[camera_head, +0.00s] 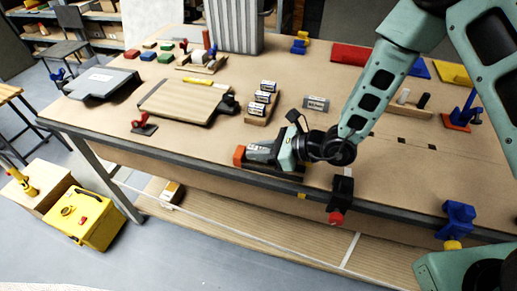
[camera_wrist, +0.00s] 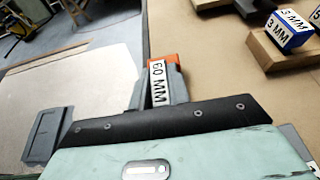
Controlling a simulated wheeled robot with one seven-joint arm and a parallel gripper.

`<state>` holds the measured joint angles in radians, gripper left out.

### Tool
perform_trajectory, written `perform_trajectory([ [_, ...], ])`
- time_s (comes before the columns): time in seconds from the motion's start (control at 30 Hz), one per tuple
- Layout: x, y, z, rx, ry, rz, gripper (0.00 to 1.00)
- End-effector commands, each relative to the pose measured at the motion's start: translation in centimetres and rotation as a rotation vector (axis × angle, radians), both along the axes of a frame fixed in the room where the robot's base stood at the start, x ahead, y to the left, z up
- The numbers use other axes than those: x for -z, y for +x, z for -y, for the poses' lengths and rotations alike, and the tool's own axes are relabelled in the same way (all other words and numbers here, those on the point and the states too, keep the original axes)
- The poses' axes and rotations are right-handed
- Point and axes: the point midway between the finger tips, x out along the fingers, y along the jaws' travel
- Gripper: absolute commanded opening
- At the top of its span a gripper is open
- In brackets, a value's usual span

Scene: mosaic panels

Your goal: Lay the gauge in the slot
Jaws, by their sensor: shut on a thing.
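My gripper (camera_head: 258,153) is low over the front edge of the table, left of my forearm. It is shut on the gauge, a grey piece with an orange end (camera_head: 239,156) and a white label. In the wrist view the gauge (camera_wrist: 172,84) shows beyond the black palm bar, its label reading "60 MM". The palm hides its near part. I cannot tell whether it touches the table. Small dark openings (camera_head: 401,140) show in the table top to the right; I cannot tell which opening is the slot.
A wooden rack (camera_head: 249,119) with labelled blocks stands behind my gripper; a labelled grey block (camera_head: 316,103) lies to its right. A wooden board (camera_head: 180,103) lies to the left. A black and red clamp (camera_head: 341,195) hangs at the front edge.

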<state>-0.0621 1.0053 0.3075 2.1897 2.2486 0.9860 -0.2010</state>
Motion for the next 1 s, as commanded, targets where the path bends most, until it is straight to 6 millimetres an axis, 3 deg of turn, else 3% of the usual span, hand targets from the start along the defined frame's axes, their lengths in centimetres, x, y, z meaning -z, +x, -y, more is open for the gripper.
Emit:
perform_trajectory([
  [1.0,2.5,0.0,0.0,0.000,0.001,0.000,0.00],
])
